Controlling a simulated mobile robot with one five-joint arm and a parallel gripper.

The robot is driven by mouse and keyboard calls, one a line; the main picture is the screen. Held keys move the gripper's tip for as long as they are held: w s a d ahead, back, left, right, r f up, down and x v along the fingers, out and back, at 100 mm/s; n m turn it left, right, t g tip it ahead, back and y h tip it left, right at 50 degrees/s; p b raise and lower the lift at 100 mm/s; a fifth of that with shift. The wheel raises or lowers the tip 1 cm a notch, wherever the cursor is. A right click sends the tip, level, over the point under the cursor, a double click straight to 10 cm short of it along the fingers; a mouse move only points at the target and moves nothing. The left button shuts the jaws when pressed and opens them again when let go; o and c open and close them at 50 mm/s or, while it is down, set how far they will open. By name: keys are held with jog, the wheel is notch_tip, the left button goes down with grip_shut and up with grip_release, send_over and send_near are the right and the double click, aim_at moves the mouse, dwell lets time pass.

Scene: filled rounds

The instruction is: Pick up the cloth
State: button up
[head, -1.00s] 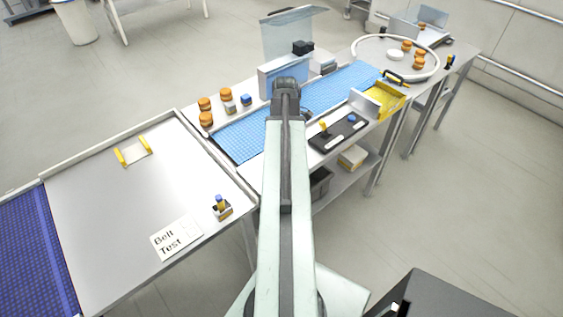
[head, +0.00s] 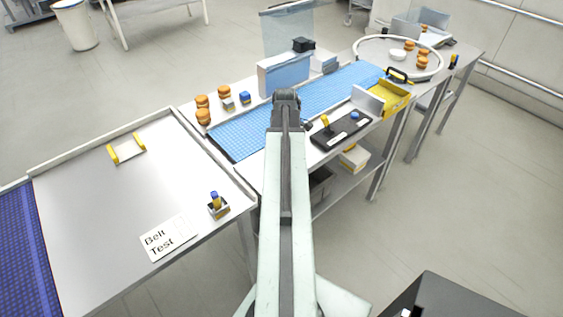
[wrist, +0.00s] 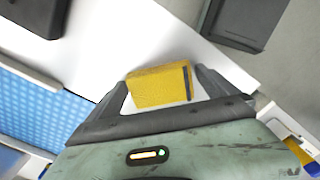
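A yellow block-like piece, which looks like the folded cloth (wrist: 158,86), has a dark strip along its right side. It lies on or just above the white table top in the wrist view. My gripper (wrist: 166,84) is open, with one finger on each side of it. White surface shows between the left finger and the piece, and I see no clear grip. In the head view my arm hides the cloth, and the fingertips are mostly hidden behind the wrist.
A blue belt (head: 235,133) runs along the table beside the arm. A dark control panel (head: 341,131) and a yellow tray (head: 392,98) stand to the right. A grey bin (head: 320,186) sits on the shelf below. A steel table (head: 100,195) at left carries a "Belt Test" card (head: 169,238).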

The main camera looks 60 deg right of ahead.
jog(key=c, duration=1.1)
notch_tip(320, 180, up, 10)
jog(key=p, duration=1)
jog(key=o, duration=0.6)
jog(key=shift+c, duration=1.4)
